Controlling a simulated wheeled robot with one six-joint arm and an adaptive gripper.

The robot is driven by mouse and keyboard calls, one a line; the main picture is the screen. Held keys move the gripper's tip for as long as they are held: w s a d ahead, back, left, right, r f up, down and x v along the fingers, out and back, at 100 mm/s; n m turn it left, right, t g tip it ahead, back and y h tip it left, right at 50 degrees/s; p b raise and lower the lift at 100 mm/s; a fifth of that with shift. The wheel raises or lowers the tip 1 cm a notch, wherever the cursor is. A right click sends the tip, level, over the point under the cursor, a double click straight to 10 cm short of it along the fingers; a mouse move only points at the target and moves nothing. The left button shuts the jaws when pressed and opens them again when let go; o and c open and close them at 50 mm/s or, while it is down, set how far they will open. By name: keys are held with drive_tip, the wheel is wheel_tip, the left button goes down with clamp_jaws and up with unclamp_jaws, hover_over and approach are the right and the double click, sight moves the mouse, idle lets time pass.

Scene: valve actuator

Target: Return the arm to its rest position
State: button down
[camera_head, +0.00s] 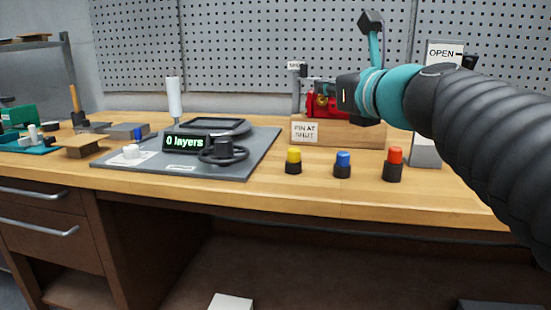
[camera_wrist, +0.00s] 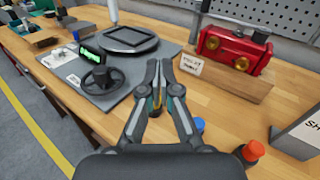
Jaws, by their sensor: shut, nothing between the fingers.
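My gripper (camera_wrist: 160,82) is in the middle of the wrist view, its two fingers together and empty, above the wooden workbench (camera_head: 330,195). In the head view my dark, ribbed arm with teal joints reaches in from the right, and its end hides part of the red valve body (camera_head: 322,103). The gripper's fingers cannot be made out there. The red valve also shows in the wrist view (camera_wrist: 232,50), on a wooden block behind a small sign, to the right of the fingers. No contact between my gripper and any object shows.
A grey plate (camera_head: 255,165) carries a black handwheel (camera_head: 222,151) and a "0 layers" display (camera_head: 185,142). Yellow (camera_head: 293,160), blue (camera_head: 343,165) and red (camera_head: 393,164) capped pieces stand along the front. An OPEN sign (camera_head: 441,53) stands at right. Pegboard (camera_head: 270,45) closes the back.

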drive_tip(key=s+f+n+g+h, duration=0.1)
drive_tip(key=s+f+n+g, duration=0.3)
drive_tip(key=f+n, duration=0.5)
drive_tip(key=s+f+n+g+h, duration=0.1)
drive_tip(key=s+f+n+g, duration=0.1)
drive_tip(key=s+f+n, duration=0.65)
drive_tip(key=s+d+f+n+g+h, duration=0.1)
drive_tip(key=s+d+f+n, duration=0.1)
drive_tip(key=f, duration=0.4)
drive_tip(key=s+d+f+n+g+h, duration=0.2)
drive_tip(key=s+f+n, duration=0.2)
drive_tip(key=f+n, duration=0.2)
drive_tip(key=s+d+f+n+g+h, duration=0.1)
drive_tip(key=s+d+f+n, duration=0.1)
drive_tip(key=f+n, duration=0.3)
wheel_tip(320, 180, down, 3)
drive_tip(key=shift+s+d+r+g+h, duration=0.15)
drive_tip(key=shift+s+d+g+h, duration=0.15)
drive_tip(key=shift+s+d+g, duration=0.15)
